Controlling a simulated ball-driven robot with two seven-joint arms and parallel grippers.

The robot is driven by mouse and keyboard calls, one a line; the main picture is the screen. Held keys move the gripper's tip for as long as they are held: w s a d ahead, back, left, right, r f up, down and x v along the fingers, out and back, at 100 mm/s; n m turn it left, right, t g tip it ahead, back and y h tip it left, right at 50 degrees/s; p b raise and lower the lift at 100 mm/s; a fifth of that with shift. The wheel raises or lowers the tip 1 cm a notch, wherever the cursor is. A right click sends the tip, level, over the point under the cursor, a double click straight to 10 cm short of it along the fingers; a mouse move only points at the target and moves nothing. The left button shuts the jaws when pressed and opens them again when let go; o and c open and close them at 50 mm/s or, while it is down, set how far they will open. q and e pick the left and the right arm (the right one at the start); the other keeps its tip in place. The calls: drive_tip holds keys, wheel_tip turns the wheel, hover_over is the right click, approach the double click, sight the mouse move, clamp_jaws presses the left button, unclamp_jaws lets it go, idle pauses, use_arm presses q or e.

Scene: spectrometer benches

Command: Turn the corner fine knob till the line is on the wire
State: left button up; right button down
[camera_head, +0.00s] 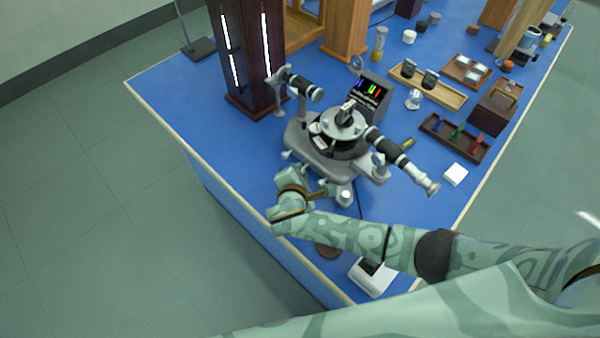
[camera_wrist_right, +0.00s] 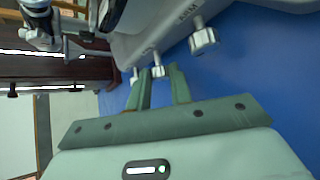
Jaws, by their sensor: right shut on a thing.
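The grey spectrometer (camera_head: 330,150) stands on the blue bench, with a dark round table in its middle and a telescope tube (camera_head: 388,150) reaching to the lower right. My right gripper (camera_head: 308,178) is at the near edge of its base. In the right wrist view, the two green fingers (camera_wrist_right: 160,82) are shut on a small silver knob (camera_wrist_right: 157,70) under the base rim. Another silver knob (camera_wrist_right: 203,39) sticks out to its right. A dark display (camera_head: 370,89) behind the spectrometer shows coloured lines; I cannot make out a wire. My left gripper is out of view.
A dark cabinet with bright tubes (camera_head: 240,60) stands behind at the left. A rack of coloured pieces (camera_head: 455,137), a white block (camera_head: 455,174) and a wooden tray (camera_head: 428,88) lie to the right. A white device (camera_head: 371,279) is near the front edge.

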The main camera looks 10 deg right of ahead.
drive_tip(key=shift+s+f, duration=0.1)
drive_tip(key=c, duration=1.3)
unclamp_jaws()
drive_tip(key=shift+o, duration=0.2)
drive_tip(key=shift+s+a+r, duration=0.15)
drive_tip(key=shift+s+r, duration=0.1)
drive_tip(key=shift+r, duration=0.05)
drive_tip(key=p+v, duration=0.4)
drive_tip(key=v, duration=1.1)
drive_tip(key=shift+s, duration=0.25)
